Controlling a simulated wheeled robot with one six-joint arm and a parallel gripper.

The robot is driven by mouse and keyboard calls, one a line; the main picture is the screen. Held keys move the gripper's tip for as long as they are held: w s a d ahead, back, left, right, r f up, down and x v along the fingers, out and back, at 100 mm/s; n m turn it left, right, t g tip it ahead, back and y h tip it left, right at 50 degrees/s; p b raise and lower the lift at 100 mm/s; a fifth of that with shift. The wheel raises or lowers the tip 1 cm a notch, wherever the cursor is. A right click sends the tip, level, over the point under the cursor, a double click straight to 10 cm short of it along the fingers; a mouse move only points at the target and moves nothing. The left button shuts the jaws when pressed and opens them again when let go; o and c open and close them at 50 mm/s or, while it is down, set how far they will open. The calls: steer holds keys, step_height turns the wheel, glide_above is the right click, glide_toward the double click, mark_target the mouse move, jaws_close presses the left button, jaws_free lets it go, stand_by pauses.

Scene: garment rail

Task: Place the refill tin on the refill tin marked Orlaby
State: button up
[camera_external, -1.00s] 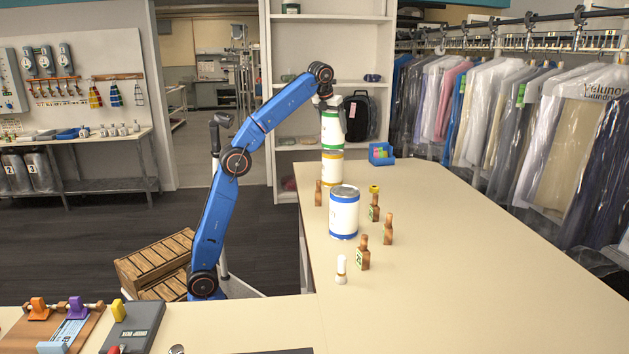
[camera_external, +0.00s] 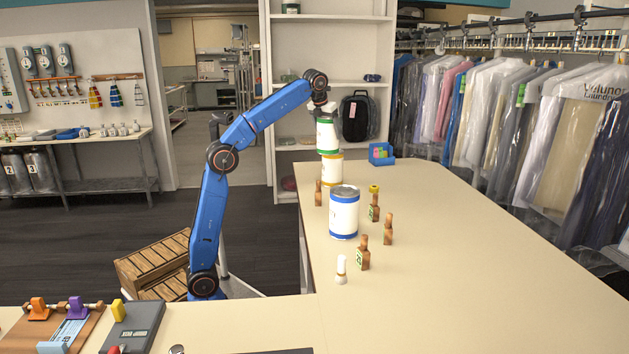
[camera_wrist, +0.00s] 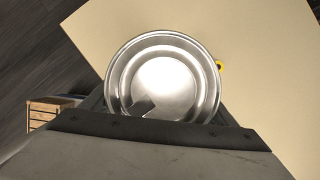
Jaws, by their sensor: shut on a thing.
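My gripper (camera_external: 324,108) is shut on a white refill tin with green bands (camera_external: 327,134), held upright. In the wrist view the tin's round metal top (camera_wrist: 165,82) fills the middle, and its lower edge is hidden by my gripper. In the external view a white tin with yellow bands (camera_external: 332,171) stands on the counter just below the held tin. The held tin's base appears close to the yellow tin's top and slightly left of it; I cannot tell whether they touch. A larger-looking white tin with blue bands (camera_external: 344,214) stands nearer the camera. No name is readable on the tins.
A blue bin (camera_external: 381,154) sits at the back. The counter's right side (camera_external: 480,260) is clear.

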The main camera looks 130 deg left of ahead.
mark_target(325, 119)
steer(key=shift+f, duration=0.2)
stand_by(0.3)
steer(key=o, duration=2)
steer(key=shift+c, duration=0.2)
steer(key=v, duration=0.6)
steer(key=shift+r, duration=0.4)
steer(key=shift+d+r, duration=0.3)
steer(key=shift+r, duration=0.1)
